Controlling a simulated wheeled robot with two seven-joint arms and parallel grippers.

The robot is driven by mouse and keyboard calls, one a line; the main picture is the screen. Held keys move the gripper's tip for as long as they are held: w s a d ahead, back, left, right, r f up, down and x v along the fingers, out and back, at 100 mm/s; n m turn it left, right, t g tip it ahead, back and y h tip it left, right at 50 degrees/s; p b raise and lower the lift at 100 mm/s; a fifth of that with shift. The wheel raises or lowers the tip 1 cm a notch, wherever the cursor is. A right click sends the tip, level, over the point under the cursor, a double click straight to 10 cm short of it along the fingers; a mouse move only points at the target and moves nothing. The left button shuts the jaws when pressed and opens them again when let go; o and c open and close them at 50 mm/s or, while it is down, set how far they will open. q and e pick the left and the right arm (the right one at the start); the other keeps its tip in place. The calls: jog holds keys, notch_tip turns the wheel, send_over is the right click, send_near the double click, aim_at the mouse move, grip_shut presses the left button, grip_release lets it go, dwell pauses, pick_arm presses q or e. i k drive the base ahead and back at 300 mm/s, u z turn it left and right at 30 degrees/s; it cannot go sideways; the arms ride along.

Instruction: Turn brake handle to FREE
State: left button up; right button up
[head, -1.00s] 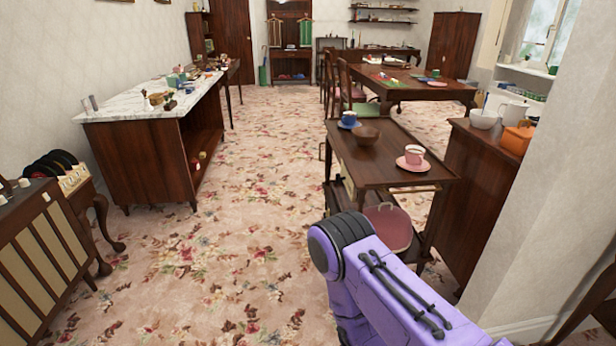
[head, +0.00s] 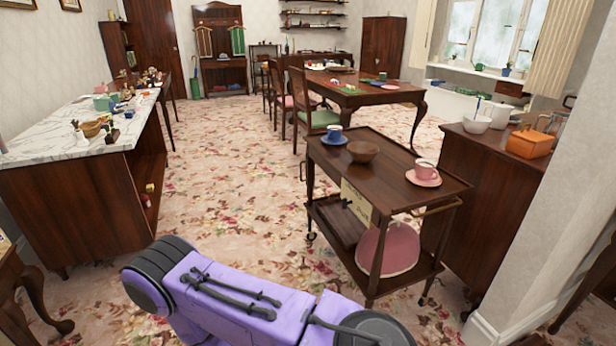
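A dark wooden two-tier trolley (head: 396,176) stands right of centre in the head view. A cream panel (head: 357,201) with small dark marks hangs under its top on the near left side. A small dark piece (head: 346,203), possibly the brake handle, shows at the panel's left edge. Its setting and the panel's lettering are too small to read. My purple arm crosses the bottom of the view, apart from the trolley in the picture. Neither of my grippers is in view.
On the trolley top are a blue cup (head: 335,134) on a saucer, a brown bowl (head: 364,152) and a pink cup (head: 424,169) on a saucer. A pink dome (head: 388,249) sits below. A sideboard (head: 487,195) stands close on the right. Carpet (head: 230,190) is free to the left.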

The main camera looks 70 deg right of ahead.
aim_at(345, 201)
jog(key=z, duration=0.2)
jog(key=i, duration=0.95)
jog(key=z, duration=1.4)
jog(key=i, duration=0.7)
jog(key=z, duration=0.75)
